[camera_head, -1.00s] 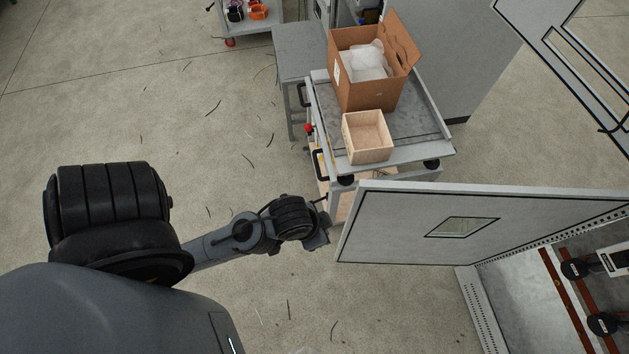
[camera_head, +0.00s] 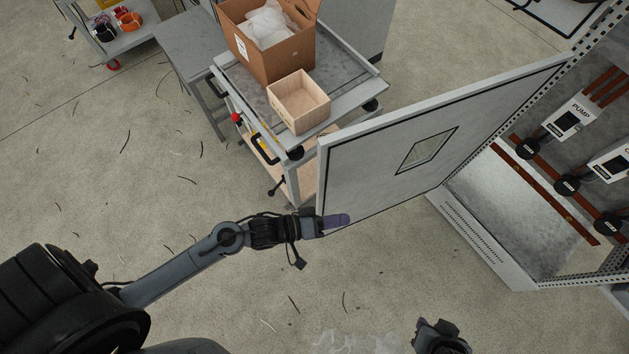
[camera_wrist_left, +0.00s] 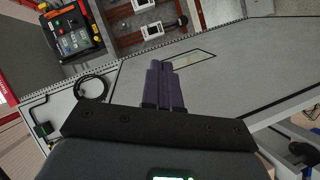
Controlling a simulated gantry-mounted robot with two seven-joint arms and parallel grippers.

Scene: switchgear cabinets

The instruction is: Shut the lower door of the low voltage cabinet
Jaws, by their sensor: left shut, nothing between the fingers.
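The lower door (camera_head: 385,165) of the cabinet is a grey panel with a small window, and it stands open. Its hinged edge is at the cabinet (camera_head: 475,235) on the right, its free edge toward the middle. My left gripper (camera_head: 342,220) is shut and empty, with purple fingers at the door's lower free corner; I cannot tell whether they touch it. In the left wrist view the closed fingers (camera_wrist_left: 163,82) lie in front of the door panel (camera_wrist_left: 225,78). My right arm shows partly at the bottom edge of the head view; its fingers are not visible.
A cart (camera_head: 345,97) with a cardboard box (camera_head: 285,55) and a wooden box (camera_head: 299,108) stands just behind the door. Inside the cabinet are pump units (camera_head: 568,119) and red-brown bars. The floor in front of the door is clear.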

